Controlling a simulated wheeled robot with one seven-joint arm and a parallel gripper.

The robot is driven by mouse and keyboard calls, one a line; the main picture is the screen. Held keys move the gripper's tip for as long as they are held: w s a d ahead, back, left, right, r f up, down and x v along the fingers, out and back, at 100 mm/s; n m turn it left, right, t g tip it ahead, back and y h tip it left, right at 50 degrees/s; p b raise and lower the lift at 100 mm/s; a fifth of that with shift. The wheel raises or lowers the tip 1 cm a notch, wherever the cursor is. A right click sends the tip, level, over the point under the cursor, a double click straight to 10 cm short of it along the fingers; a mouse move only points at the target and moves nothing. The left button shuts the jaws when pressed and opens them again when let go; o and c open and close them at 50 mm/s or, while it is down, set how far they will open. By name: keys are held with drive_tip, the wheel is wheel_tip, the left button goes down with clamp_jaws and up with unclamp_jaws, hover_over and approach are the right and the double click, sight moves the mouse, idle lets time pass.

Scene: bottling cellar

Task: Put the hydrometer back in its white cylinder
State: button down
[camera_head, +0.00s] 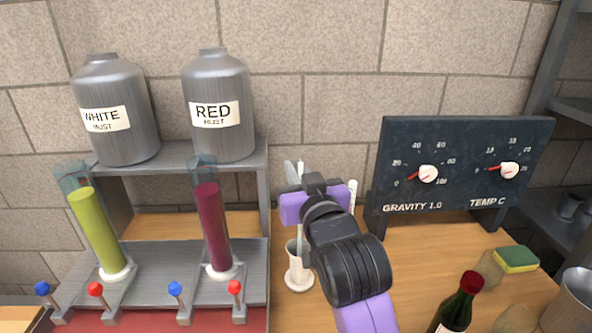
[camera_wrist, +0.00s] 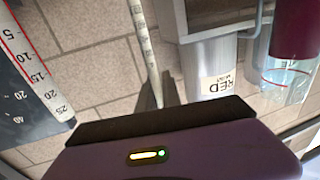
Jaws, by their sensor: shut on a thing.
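My gripper (camera_head: 296,178) is shut on the hydrometer, a thin pale rod with scale marks. In the wrist view the hydrometer (camera_wrist: 147,50) runs up beside the grey fingers (camera_wrist: 172,85). In the head view my gripper and wrist hide much of it; a thin pale length (camera_head: 300,238) shows below the gripper, roughly upright. The white cylinder (camera_head: 299,279) stands on the wooden counter just below my gripper. The rod's lower end meets the cylinder's mouth in the picture; I cannot tell whether it is inside or in front.
A white thermometer-like strip (camera_head: 352,190) stands behind my wrist, by the dark gauge board (camera_head: 462,165). A metal rack (camera_head: 258,205) with yellow and red tubes is at left. A dark bottle (camera_head: 458,307) and a sponge (camera_head: 516,259) are at right. Some counter between is clear.

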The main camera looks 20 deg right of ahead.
drive_tip(key=c, duration=1.5)
unclamp_jaws()
drive_tip(key=shift+o, duration=0.2)
drive_tip(key=s, duration=0.7)
drive_tip(key=shift+s+a, duration=0.4)
drive_tip(key=shift+a, duration=0.05)
